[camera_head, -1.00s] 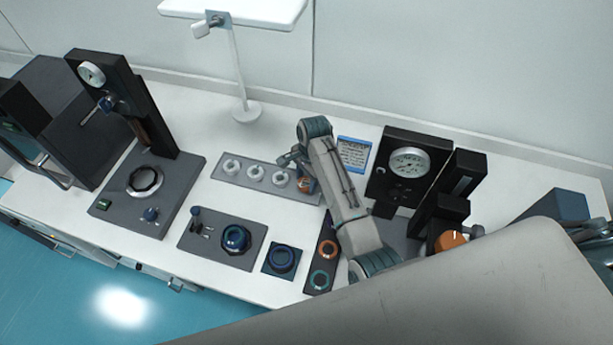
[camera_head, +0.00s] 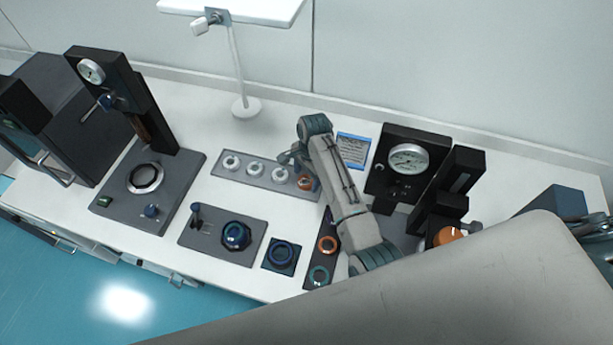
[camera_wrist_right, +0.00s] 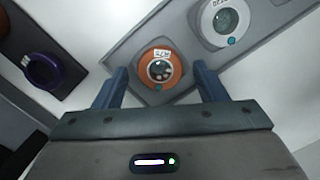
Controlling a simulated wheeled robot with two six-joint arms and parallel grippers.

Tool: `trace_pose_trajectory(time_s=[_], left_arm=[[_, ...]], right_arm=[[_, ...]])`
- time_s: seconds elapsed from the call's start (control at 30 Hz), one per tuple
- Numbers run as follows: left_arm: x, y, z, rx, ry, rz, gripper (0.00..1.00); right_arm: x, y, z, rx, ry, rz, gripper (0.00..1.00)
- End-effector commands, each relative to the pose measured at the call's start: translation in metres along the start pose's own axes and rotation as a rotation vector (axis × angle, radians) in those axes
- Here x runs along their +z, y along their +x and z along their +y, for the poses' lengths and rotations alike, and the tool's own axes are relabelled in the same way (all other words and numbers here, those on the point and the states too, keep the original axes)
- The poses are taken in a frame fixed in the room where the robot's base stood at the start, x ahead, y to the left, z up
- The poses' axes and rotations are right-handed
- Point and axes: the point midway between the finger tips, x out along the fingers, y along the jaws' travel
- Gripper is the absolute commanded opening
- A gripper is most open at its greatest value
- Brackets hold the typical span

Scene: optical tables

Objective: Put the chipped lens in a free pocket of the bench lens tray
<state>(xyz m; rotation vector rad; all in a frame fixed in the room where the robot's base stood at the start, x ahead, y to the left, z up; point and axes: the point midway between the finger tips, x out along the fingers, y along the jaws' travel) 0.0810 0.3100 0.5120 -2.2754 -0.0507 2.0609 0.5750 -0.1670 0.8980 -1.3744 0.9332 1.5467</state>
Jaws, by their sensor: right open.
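In the right wrist view this lens (camera_wrist_right: 161,68) has a small white label and lies flat on the tray (camera_wrist_right: 128,52). No chip can be made out on it. My right gripper (camera_head: 296,163) is over that end of the tray. In the right wrist view its blue fingers (camera_wrist_right: 160,80) are open, one on each side of the orange rim. My left gripper is not in view.
A black gauge stand (camera_head: 407,160) is close to the right.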

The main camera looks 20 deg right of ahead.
Motion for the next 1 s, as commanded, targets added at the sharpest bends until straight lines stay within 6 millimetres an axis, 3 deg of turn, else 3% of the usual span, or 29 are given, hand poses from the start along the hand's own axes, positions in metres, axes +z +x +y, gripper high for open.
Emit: trace_pose_trajectory(time_s=[0.33, 0.4, 0.5, 1.0], left_arm=[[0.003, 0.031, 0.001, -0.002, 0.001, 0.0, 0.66], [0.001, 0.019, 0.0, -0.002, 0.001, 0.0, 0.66], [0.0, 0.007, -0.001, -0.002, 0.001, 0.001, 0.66], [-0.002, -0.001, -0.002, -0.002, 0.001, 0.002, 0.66]], right_arm=[[-0.001, -0.068, -0.001, -0.007, -0.001, 0.003, 0.65], [0.0, -0.09, -0.001, -0.004, 0.0, 0.002, 0.65], [0.0, -0.105, 0.0, 0.0, 0.0, 0.001, 0.65], [0.0, -0.114, -0.001, -0.004, 0.0, 0.001, 0.65]])
